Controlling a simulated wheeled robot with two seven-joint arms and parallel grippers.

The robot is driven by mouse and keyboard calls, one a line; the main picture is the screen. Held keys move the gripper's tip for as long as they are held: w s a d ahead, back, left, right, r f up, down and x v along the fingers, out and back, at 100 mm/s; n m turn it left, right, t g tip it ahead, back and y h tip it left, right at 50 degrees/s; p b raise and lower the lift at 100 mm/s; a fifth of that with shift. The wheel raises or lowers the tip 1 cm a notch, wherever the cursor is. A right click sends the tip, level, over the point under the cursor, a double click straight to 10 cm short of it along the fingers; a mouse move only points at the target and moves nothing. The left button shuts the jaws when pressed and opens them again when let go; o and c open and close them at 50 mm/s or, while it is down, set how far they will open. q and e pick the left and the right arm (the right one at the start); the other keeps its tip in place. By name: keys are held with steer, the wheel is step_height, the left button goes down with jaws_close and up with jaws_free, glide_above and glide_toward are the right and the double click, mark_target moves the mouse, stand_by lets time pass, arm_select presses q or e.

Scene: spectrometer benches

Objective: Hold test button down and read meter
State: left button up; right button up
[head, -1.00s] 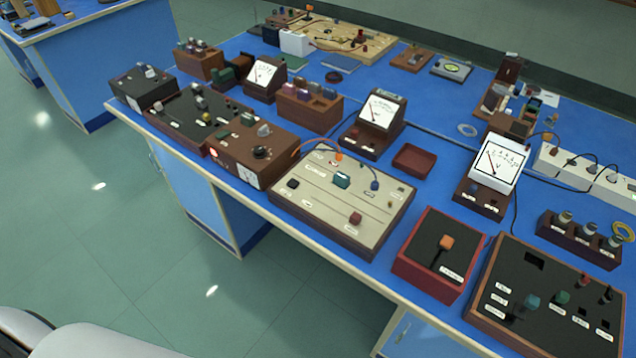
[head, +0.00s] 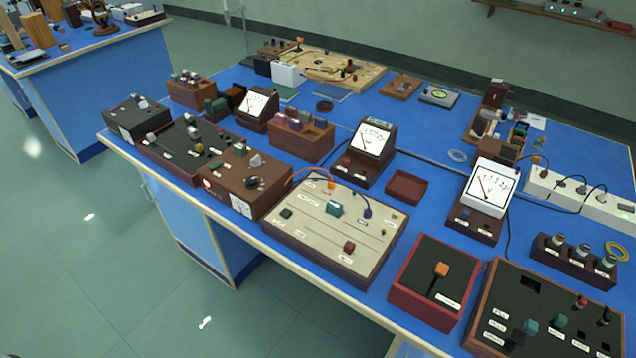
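Neither gripper is in view. A beige panel box (head: 310,232) sits at the front edge of the blue bench. It carries a black square button (head: 286,213), a green block (head: 334,209) and a dark red knob (head: 349,246). Its labels are too small to read, so I cannot tell which control is the test button. A white-faced meter (head: 371,138) on a dark stand is behind the panel. Another white meter (head: 491,187), marked V, is farther right. A smaller meter (head: 255,105) is at the back left. Needle readings are not clear.
A red-edged box (head: 437,302) with an orange-topped lever stands right of the panel. A dark box with colored terminals (head: 548,322) is at the right front. An empty red tray (head: 408,187) lies behind the panel. Floor (head: 120,290) in front of the bench is clear.

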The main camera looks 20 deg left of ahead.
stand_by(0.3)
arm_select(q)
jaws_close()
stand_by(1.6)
